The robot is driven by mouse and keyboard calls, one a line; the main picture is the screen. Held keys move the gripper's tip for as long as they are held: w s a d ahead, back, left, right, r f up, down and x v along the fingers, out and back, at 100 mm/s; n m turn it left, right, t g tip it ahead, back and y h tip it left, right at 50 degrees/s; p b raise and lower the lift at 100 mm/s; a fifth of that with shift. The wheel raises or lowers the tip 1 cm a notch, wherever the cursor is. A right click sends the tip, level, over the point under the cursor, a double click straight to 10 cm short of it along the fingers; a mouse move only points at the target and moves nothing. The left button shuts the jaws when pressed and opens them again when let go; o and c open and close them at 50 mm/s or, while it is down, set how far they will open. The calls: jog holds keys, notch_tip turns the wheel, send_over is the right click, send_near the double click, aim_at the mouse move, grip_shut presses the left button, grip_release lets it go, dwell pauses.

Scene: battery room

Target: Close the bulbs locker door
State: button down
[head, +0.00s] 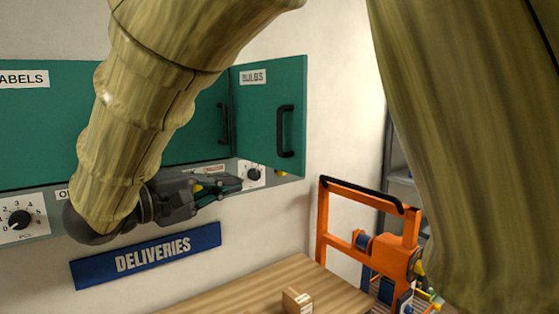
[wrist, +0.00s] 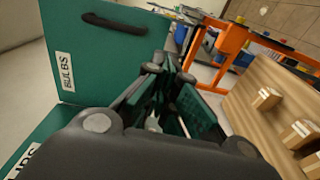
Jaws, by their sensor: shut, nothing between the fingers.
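The bulbs locker door (head: 262,110) is a green panel with a BULBS label (head: 253,76) and a black bar handle (head: 286,131) near its right edge. It stands open, angled out from the locker front, with its outer face showing. In the wrist view the door (wrist: 110,60) fills the upper left, with its handle (wrist: 115,24) at the top. My gripper (head: 238,184) is below and left of the handle, near the door's lower edge. Its fingers (wrist: 168,75) are shut and empty. Whether they touch the door I cannot tell. My arm hides part of the locker front.
A LABELS door (head: 40,110) is at left. Knobs (head: 19,218) line the strip below the lockers, above a blue DELIVERIES sign (head: 150,255). A wooden table (head: 250,293) with a small box (head: 297,300) and an orange frame (head: 325,220) stand lower right.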

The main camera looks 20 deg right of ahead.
jog(key=r, duration=0.1)
jog(key=p, duration=0.6)
send_near(289, 165)
jog(key=x, duration=0.5)
jog(key=shift+w+d+r, duration=0.15)
jog(key=shift+p+x, duration=0.45)
jog(key=shift+x, duration=0.45)
